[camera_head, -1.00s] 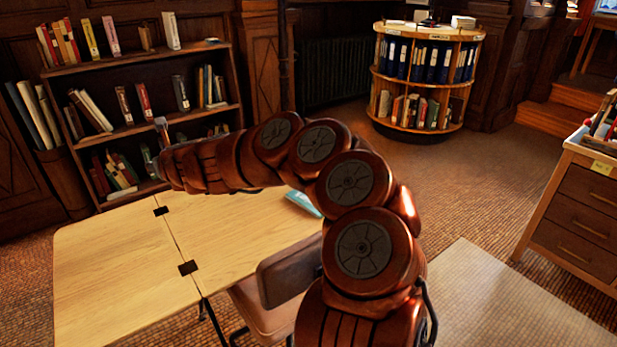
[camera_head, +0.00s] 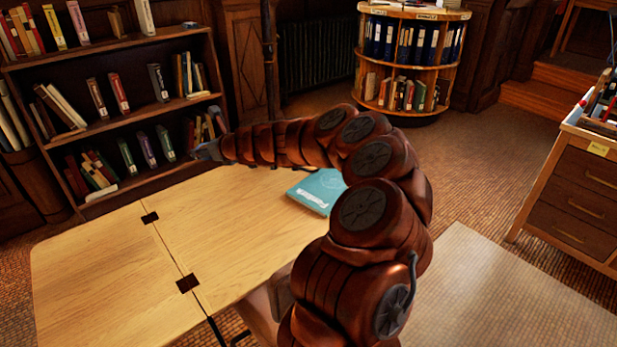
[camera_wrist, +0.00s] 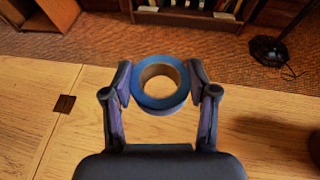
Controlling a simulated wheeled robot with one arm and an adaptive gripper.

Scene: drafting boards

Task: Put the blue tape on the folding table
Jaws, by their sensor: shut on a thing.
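The blue tape (camera_wrist: 160,103) is a roll with a tan core. In the wrist view it sits between the two fingers of my gripper (camera_wrist: 160,84), which is shut on it. The folding table (camera_head: 105,275) has a pale wood top with dark hinges; its top also shows below the tape in the wrist view (camera_wrist: 240,100). In the head view my gripper (camera_head: 207,150) is over the table's far edge, by the bookshelf. The tape cannot be made out there. The height of the tape above the top is hard to tell.
A teal book (camera_head: 318,190) lies on the table's right part, partly behind my arm. A bookshelf (camera_head: 130,130) stands behind the table. A chair (camera_head: 262,312) is at the near side. A drawer cabinet (camera_head: 575,195) stands at right. The table's left part is clear.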

